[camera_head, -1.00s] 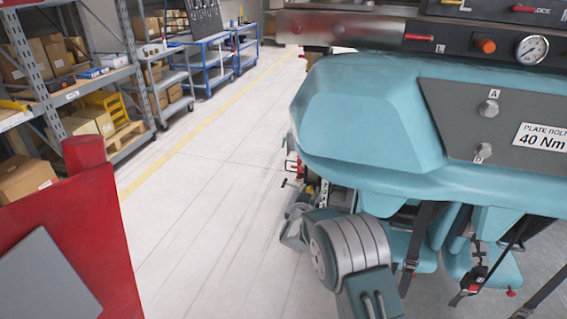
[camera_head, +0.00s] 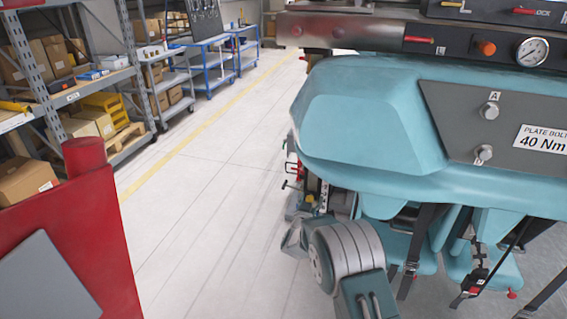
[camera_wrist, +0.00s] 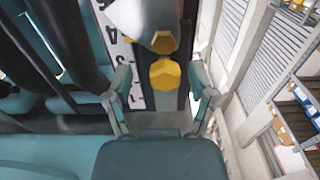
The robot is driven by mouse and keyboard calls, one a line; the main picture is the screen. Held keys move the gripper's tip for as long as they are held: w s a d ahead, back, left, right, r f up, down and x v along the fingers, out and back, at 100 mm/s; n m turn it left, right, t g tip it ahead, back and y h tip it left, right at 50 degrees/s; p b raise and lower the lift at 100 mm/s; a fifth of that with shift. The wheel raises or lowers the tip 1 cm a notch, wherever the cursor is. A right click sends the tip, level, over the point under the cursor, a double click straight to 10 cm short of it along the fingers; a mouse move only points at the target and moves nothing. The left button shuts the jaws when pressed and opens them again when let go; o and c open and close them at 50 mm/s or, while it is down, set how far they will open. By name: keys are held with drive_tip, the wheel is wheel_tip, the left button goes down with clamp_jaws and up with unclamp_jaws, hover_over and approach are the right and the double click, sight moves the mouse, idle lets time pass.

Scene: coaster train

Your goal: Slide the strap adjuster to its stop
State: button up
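My gripper (camera_wrist: 163,88) is open in the wrist view, its two fingers spread. A yellow faceted knob (camera_wrist: 166,75) shows between the fingertips, with clear space on both sides. A second yellow faceted piece (camera_wrist: 163,42) sits just beyond it, at a rounded grey-white part. A dark buckle, which looks like the strap adjuster (camera_head: 479,273), sits on a black strap under the teal seats in the head view, well right of my arm. Its stop cannot be made out. In the head view my arm's end is low, left of the seats; the fingers are not clear there.
The teal train body (camera_head: 370,120) overhangs my arm. A white lettered strip (camera_wrist: 136,72) stands beside the yellow knob. A red panel (camera_head: 75,240) stands at the left. The floor (camera_head: 205,220) between is clear; shelves (camera_head: 45,100) are farther back.

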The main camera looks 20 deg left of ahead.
drive_tip(key=shift+a, duration=0.1)
drive_tip(key=shift+s, duration=0.65)
drive_tip(key=s, duration=1.1)
drive_tip(key=shift+d, duration=0.45)
drive_tip(key=shift+s+a, duration=0.15)
drive_tip(key=shift+a, duration=0.1)
